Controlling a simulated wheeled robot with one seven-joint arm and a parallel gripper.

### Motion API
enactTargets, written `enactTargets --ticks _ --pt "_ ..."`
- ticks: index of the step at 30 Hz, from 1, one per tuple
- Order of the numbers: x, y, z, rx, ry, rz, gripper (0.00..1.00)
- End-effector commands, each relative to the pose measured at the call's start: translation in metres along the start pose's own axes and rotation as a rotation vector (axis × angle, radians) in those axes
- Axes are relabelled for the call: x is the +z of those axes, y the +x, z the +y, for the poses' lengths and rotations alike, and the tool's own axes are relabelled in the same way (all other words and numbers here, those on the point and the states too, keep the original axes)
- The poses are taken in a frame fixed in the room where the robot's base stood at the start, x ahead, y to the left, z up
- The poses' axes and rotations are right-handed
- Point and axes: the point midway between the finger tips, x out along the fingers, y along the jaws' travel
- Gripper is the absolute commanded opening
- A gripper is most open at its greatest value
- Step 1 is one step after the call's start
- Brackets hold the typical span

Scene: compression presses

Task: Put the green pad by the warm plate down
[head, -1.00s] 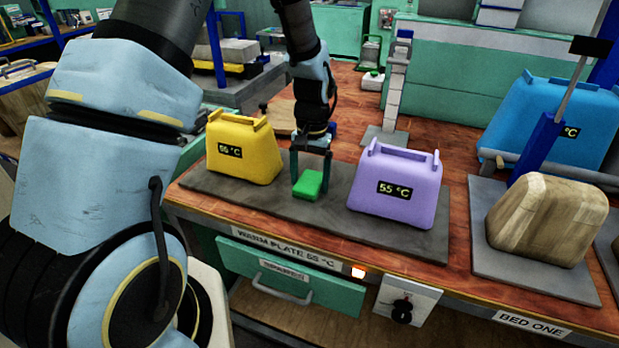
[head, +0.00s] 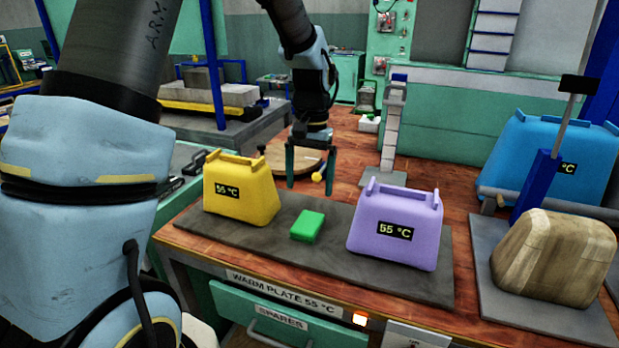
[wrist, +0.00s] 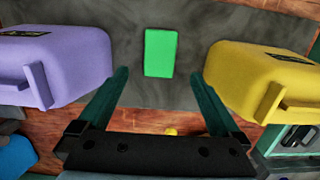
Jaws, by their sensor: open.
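The green pad (head: 307,226) lies flat on the dark grey warm plate (head: 335,228), between a yellow block marked 55 °C (head: 240,190) and a purple block marked 55 °C (head: 396,228). My gripper (head: 304,184) is open and empty, raised above and behind the pad, clear of it. In the wrist view the pad (wrist: 160,52) lies beyond the open fingers (wrist: 160,88), with the purple block (wrist: 55,65) on the left and the yellow block (wrist: 262,80) on the right.
A wooden block (head: 553,255) sits on a grey plate at the right, by a blue post. A larger blue block (head: 545,150) stands behind it.

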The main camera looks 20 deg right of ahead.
Motion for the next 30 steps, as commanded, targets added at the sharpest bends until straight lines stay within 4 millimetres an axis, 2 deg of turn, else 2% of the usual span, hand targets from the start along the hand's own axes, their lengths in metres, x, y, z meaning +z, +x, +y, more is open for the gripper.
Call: enactTargets --ticks 4,10,12,14,17,18,21,24,27,30 --pt "-0.001 -0.015 0.000 0.000 -0.001 0.002 1.00" --pt "0.000 -0.020 -0.001 0.001 -0.002 0.000 1.00" --pt "0.005 -0.020 -0.010 0.002 -0.021 0.007 1.00" --pt "0.015 -0.020 -0.028 0.005 -0.061 0.021 1.00" --pt "0.050 -0.018 -0.073 0.011 -0.172 0.063 1.00" --pt "0.068 -0.017 -0.092 0.012 -0.224 0.085 1.00" --pt "0.117 -0.010 -0.132 0.011 -0.358 0.138 1.00" --pt "0.162 -0.002 -0.156 0.005 -0.474 0.184 1.00" --pt "0.194 0.004 -0.167 -0.001 -0.554 0.216 1.00" --pt "0.210 0.008 -0.171 -0.006 -0.595 0.233 1.00"
